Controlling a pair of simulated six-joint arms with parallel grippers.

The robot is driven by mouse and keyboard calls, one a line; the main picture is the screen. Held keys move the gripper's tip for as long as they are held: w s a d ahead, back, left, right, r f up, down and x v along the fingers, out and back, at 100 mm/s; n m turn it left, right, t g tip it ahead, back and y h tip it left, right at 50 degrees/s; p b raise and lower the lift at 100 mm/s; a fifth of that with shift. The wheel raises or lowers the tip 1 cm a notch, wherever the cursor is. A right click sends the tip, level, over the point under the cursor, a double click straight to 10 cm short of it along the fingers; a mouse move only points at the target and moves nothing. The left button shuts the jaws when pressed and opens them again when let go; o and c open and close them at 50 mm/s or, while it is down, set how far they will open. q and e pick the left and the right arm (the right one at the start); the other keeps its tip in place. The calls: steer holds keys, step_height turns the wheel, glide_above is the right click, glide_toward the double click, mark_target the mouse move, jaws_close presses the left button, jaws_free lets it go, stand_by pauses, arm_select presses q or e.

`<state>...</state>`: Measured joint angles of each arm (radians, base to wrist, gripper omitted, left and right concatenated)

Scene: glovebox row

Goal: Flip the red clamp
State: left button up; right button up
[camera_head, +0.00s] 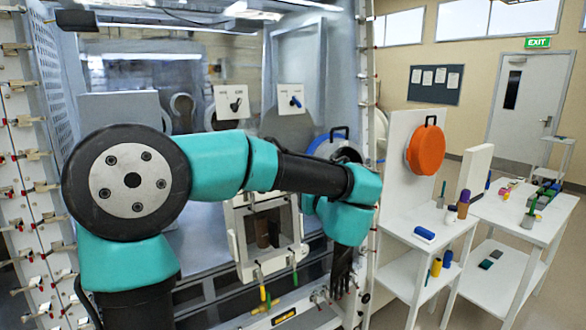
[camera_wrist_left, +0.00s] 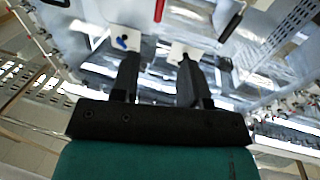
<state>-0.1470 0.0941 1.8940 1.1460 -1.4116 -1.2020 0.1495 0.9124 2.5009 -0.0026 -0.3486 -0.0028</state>
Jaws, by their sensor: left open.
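My left arm reaches across the head view, and its black gripper (camera_head: 341,274) points down at the right side of the glovebox front. In the left wrist view the gripper (camera_wrist_left: 158,60) has its two fingers apart with nothing between them. A red handle (camera_wrist_left: 159,10), seemingly the red clamp's, shows at the top edge of that view, beyond the fingertips and not touching them. Its base is cut off by the frame. I cannot pick out the red clamp surely in the head view. My right gripper is not in view.
Below the small white-framed port are a yellow handle (camera_head: 263,293) and a green handle (camera_head: 295,276). White plates carry a black handle (camera_head: 235,104) and a blue handle (camera_head: 296,102). An orange disc (camera_head: 425,150) and a white side table (camera_head: 540,222) stand right.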

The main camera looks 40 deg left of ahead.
arm_select(q)
steer(key=shift+a, duration=0.1)
steer(key=x, duration=1.7)
steer(key=shift+w+a, duration=0.1)
steer(key=shift+w, duration=0.1)
jaws_close()
